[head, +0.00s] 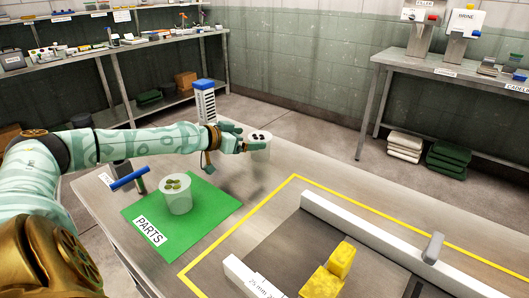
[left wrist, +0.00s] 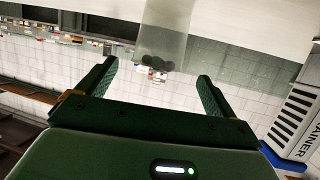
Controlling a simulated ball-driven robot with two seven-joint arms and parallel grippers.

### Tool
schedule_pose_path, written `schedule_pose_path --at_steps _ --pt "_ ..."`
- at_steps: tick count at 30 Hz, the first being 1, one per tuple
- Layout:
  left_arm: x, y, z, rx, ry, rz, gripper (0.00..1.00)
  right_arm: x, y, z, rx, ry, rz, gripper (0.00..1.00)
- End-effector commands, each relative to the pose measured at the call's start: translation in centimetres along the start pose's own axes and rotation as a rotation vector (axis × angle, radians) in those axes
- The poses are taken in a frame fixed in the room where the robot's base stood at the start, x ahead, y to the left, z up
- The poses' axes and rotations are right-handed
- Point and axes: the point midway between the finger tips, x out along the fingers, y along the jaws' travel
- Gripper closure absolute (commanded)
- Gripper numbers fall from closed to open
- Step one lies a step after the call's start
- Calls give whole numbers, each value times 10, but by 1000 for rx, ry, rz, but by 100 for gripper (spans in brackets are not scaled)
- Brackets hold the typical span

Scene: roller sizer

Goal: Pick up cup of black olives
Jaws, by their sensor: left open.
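The cup of black olives (head: 259,147) is a small clear cup with dark olives at its top, standing on the steel table beyond the green mat. My left gripper (head: 241,139) is open just left of it, fingers pointing towards it. In the left wrist view the cup (left wrist: 165,35) appears ahead of the open jaws (left wrist: 158,72), roughly between their lines. I see no finger closed on it, and cannot tell whether its near side is between the tips. Another clear cup with green olives (head: 175,197) stands on the mat. My right gripper is not in view.
The green PARTS mat (head: 212,208) lies below my left arm. A blue-topped container (head: 204,100) stands behind the gripper, and a blue-handled tool (head: 130,178) stands left of the mat. White rails (head: 370,240) and yellow blocks (head: 340,262) occupy the right front.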

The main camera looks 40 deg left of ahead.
Motion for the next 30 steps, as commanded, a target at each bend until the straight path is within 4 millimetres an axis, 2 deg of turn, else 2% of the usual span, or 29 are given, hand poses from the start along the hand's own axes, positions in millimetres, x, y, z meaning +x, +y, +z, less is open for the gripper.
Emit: schedule_pose_path --at_steps 1,8,10,12,19,28,29,30 --pt "4 0 3 2 -1 -1 7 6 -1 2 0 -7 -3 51" --pt "10 -1 3 0 -2 -2 7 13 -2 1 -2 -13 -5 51" --pt "16 0 5 2 -2 0 7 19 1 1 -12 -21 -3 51" --pt "23 1 8 2 -4 -1 7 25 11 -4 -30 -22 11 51" --pt "55 3 7 -4 -1 -1 7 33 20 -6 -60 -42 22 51" --pt "58 3 3 -1 -1 -1 7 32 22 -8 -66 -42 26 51" --pt "58 3 3 -1 -1 -1 13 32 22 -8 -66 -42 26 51" --pt "58 3 3 -1 -1 -1 24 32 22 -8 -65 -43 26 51"
